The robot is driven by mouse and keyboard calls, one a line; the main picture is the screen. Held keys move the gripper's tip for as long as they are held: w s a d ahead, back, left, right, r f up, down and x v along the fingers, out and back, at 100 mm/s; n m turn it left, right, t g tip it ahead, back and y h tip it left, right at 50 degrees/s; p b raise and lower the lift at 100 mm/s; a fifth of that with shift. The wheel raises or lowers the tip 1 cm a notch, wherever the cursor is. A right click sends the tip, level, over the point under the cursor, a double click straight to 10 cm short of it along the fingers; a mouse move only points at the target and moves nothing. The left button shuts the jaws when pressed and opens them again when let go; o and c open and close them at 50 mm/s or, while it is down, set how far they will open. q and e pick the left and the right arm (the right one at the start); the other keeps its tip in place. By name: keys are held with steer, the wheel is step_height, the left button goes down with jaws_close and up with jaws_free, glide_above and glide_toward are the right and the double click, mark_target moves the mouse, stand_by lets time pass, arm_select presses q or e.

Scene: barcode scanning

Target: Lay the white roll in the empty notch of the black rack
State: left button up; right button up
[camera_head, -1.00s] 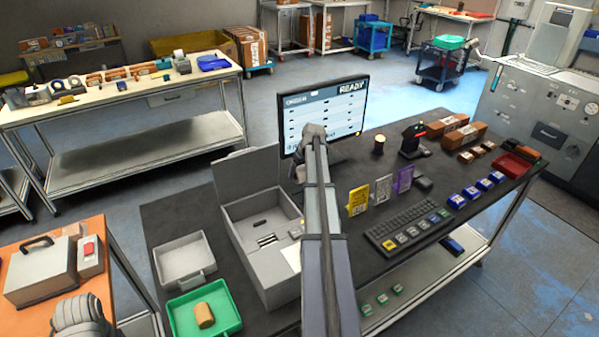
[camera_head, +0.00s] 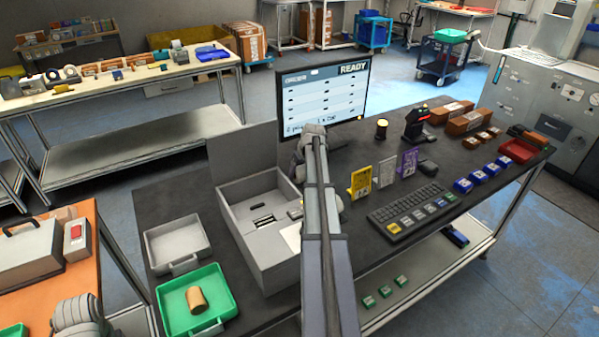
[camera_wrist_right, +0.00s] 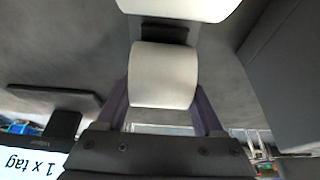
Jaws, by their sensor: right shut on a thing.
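My right gripper (camera_wrist_right: 163,88) is shut on a white roll (camera_wrist_right: 163,72), with a dark finger at each side of it in the right wrist view. Just past the held roll is a small black part (camera_wrist_right: 165,32), perhaps of the black rack. Beyond that, a second white rounded thing (camera_wrist_right: 180,8) is cut off by the top edge. I cannot tell whether the held roll touches the black part. In the head view my right arm hides its own gripper, the roll and the rack. Of my left arm, only a grey joint shows at the bottom left; its jaws are out of frame.
A monitor (camera_head: 325,98) stands behind my right arm. An open grey box (camera_head: 262,225) is left of the arm. Card stands (camera_head: 386,172) and a keyboard (camera_head: 412,210) are to its right. A green tray (camera_head: 225,308) holds a brown cylinder (camera_head: 196,300).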

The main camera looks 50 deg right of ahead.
mark_target(304, 170)
steer(key=o, duration=1.5)
steer(key=p+v, duration=0.7)
steer(key=shift+s+r, duration=0.15)
steer(key=shift+r, duration=0.25)
